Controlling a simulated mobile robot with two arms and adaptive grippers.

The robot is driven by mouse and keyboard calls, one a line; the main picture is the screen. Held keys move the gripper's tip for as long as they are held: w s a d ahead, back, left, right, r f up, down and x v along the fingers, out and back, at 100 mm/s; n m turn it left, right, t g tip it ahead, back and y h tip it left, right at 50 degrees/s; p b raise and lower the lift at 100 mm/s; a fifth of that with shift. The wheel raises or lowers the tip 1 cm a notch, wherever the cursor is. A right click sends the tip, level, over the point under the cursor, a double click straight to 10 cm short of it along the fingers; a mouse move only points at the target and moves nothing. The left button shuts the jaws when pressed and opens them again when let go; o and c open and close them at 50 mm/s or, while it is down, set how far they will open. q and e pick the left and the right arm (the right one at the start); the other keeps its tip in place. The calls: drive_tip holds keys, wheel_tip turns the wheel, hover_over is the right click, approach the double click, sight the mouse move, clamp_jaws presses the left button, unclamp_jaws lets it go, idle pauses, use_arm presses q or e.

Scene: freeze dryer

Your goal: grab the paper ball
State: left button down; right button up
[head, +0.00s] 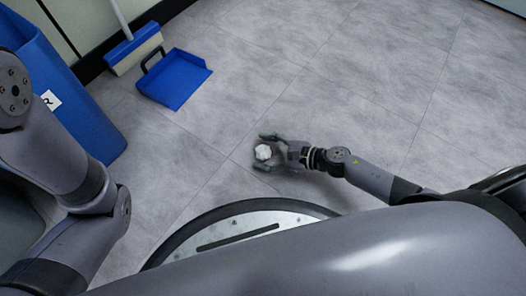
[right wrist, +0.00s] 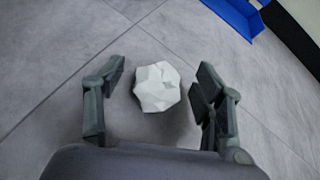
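The paper ball (head: 263,152) is white and crumpled and lies on the grey tiled floor near the middle of the head view. My right gripper (head: 266,151) is low over the floor with its fingers on either side of the ball. In the right wrist view the paper ball (right wrist: 157,87) sits between the open fingers of the right gripper (right wrist: 160,82), with a gap on both sides. My left arm shows at the left of the head view, but its gripper is out of view.
A blue dustpan (head: 175,79) lies on the floor at upper left, beside a broom (head: 134,48) against the wall. A blue bin (head: 62,95) stands at the left. The floor (head: 340,75) behind and right of the ball is clear.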

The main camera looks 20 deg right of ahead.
drive_tip(key=c, duration=0.7)
